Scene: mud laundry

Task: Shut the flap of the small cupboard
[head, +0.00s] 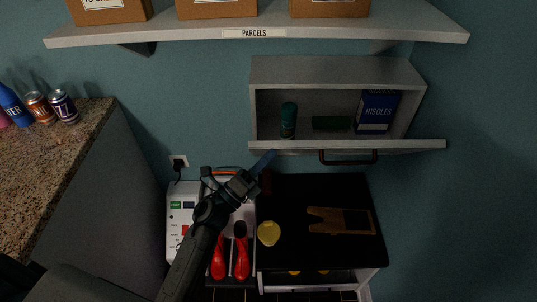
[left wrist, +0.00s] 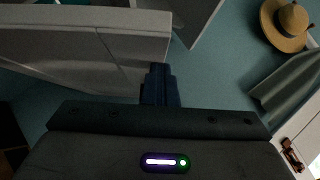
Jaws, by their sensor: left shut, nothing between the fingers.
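The small grey cupboard (head: 335,70) hangs on the wall in the head view, its front open. Its flap (head: 415,145) is down, seen nearly edge-on along the bottom of the opening. A brown bar handle (head: 348,157) is on the flap. My left gripper (head: 268,158) is shut and empty, its tips just below the flap's left end, left of the handle. In the left wrist view the shut fingers (left wrist: 158,85) are beside a pale panel that looks like the flap (left wrist: 90,50). I cannot tell whether they touch it. My right gripper is not in view.
A green bottle (head: 288,118) and a blue insoles box (head: 376,110) stand inside the cupboard. A parcel shelf (head: 300,33) is above. Below is a black-topped bench (head: 310,190) with a yellow round item (head: 269,233). A granite counter (head: 50,165) is left.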

